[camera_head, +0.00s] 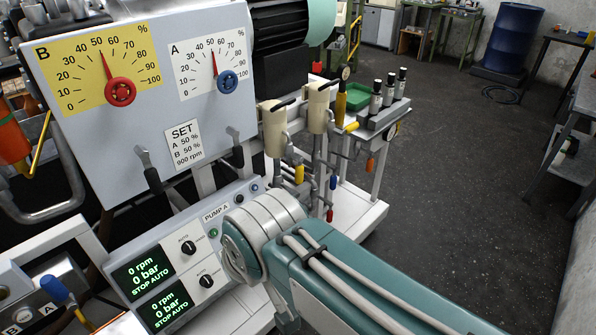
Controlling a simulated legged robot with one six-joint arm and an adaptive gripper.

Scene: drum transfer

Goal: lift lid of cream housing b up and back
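Two cream housings with dark handles on top stand side by side to the right of the dial panel. One is the left cream housing (273,128) and the other is the right cream housing (319,107). I cannot read a letter on either, so I cannot tell which is b. Their lids look down, but they are small in view. My teal and white arm fills the lower middle and right, in front of the pump panel and below the housings. My gripper is not in view.
The dial panel (125,160) has a red knob (120,92) on B and a blue knob (228,82) on A. The Pump A panel (180,270) reads 0 rpm. Coloured valve handles hang under the housings. A green tray (357,97) stands behind. Open floor (450,160) lies right.

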